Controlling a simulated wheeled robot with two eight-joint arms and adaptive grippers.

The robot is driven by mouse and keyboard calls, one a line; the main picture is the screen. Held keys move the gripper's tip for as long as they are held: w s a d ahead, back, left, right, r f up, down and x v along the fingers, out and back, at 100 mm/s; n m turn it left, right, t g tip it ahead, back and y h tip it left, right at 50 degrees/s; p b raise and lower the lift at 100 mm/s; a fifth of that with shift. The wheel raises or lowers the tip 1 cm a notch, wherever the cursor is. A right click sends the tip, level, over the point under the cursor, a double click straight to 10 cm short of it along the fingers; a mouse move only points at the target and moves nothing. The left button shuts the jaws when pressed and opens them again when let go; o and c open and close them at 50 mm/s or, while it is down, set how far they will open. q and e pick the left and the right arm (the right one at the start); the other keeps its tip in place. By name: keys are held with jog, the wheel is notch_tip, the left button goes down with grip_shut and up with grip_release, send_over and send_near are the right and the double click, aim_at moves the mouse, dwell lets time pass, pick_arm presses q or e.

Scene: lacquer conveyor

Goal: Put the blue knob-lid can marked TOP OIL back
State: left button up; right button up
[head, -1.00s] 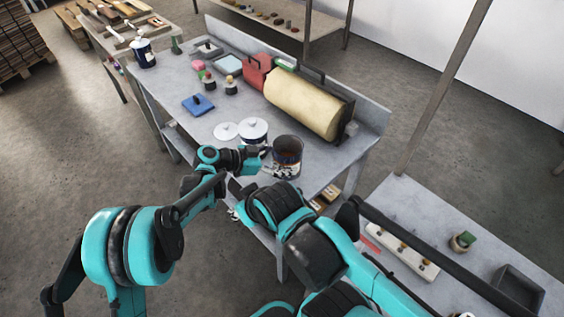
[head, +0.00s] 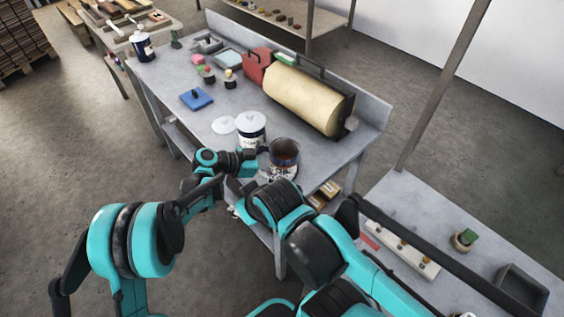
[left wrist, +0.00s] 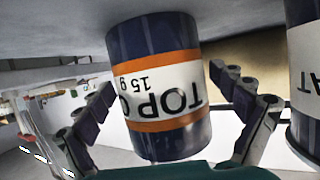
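The can marked TOP O... (left wrist: 160,85) is dark blue with orange bands and a white label. It appears upside down in the left wrist view, between the two fingers of my left gripper (left wrist: 170,100). A gap shows beside the right finger; contact on the left is unclear. In the head view, this appears to be the can (head: 284,158) near the bench's front edge, with a dark brownish top. My left gripper (head: 264,168) reaches it from the left. I cannot make out my right gripper in the head view.
A second labelled can (head: 251,130) stands close by; its label edge shows in the left wrist view (left wrist: 306,85). A white disc (head: 223,125) and blue pad (head: 196,98) lie farther left. A cream roller (head: 308,98) lies behind. Another blue can (head: 143,46) stands at the far left.

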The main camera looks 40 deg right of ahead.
pick_arm(q)
jog(key=shift+w+a+r, duration=0.15)
jog(key=shift+a, duration=0.05)
jog(key=w+a+r+n+t+y+p, duration=0.15)
jog(key=a+r+n, duration=0.25)
jog(key=a, duration=0.7)
jog(key=a+r+n+t+y+p, duration=0.1)
jog(key=a+r+n+t+y, duration=0.2)
jog(key=a, duration=0.7)
jog(key=a+r+n+t+y+p, duration=0.15)
jog(key=a+r+n, duration=0.35)
jog(key=a, duration=0.6)
jog(key=s+a+n+t+y, duration=0.2)
jog(key=s+a, duration=0.4)
jog(key=a, duration=0.5)
jog(key=s+a+n+t+y, duration=0.3)
jog(key=s+a+n+y, duration=0.2)
jog(key=a, duration=0.7)
jog(key=s+n, duration=0.1)
jog(key=n, duration=0.1)
jog(key=shift+f+n+b, duration=0.25)
jog(key=shift+n+b, duration=0.05)
jog(key=shift+b, duration=0.05)
jog(key=shift+d, duration=0.1)
